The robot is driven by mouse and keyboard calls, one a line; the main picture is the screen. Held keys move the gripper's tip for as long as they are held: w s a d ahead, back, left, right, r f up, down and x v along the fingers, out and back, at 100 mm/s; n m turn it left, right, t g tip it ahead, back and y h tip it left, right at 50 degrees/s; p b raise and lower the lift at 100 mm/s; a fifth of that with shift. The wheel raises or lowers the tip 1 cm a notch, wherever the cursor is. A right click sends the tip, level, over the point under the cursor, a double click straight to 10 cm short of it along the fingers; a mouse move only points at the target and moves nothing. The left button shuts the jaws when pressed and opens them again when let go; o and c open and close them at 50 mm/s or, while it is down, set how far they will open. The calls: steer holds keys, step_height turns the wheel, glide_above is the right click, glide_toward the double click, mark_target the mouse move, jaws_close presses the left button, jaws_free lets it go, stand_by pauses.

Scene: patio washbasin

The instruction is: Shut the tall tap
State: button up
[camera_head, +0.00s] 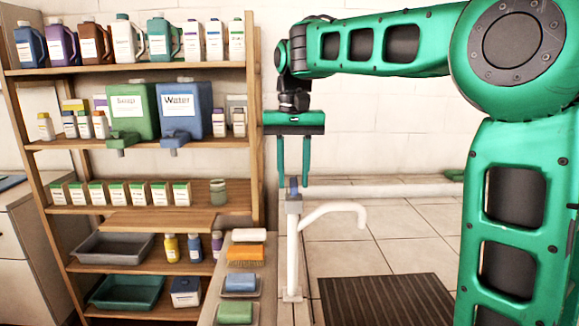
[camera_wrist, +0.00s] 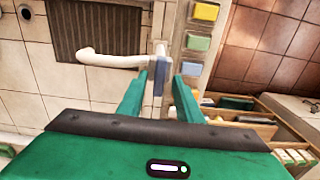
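The tall tap (camera_head: 292,248) is a white upright post with a curved spout (camera_head: 335,210) reaching to the right in the head view. In the wrist view the blue handle (camera_wrist: 159,75) shows between the fingertips (camera_wrist: 161,72), with a gap to the right finger; contact with the left finger cannot be told. The white spout (camera_wrist: 110,59) runs to the left there.
A wooden shelf rack (camera_head: 150,145) with bottles, a green soap dispenser (camera_head: 135,108) and a blue water dispenser (camera_head: 185,110) stands left of the tap. A ledge beside the tap holds a brush (camera_head: 245,254) and soaps (camera_head: 239,282). A dark slatted mat (camera_head: 388,300) lies under the spout.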

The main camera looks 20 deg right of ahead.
mark_target(293, 181)
step_height(293, 181, up, 11)
steer(key=shift+w+f, duration=0.15)
steer(key=shift+f, duration=0.05)
stand_by(0.6)
stand_by(0.4)
steer(key=s+d+f+m, duration=0.2)
steer(key=s+d+f, duration=1.1)
steer(key=d+f, duration=0.15)
steer(key=s+d+f, duration=0.3)
steer(key=s+f, duration=1.3)
steer(key=s, duration=0.2)
steer(key=shift+s+m, duration=0.2)
steer(key=shift+m, duration=0.1)
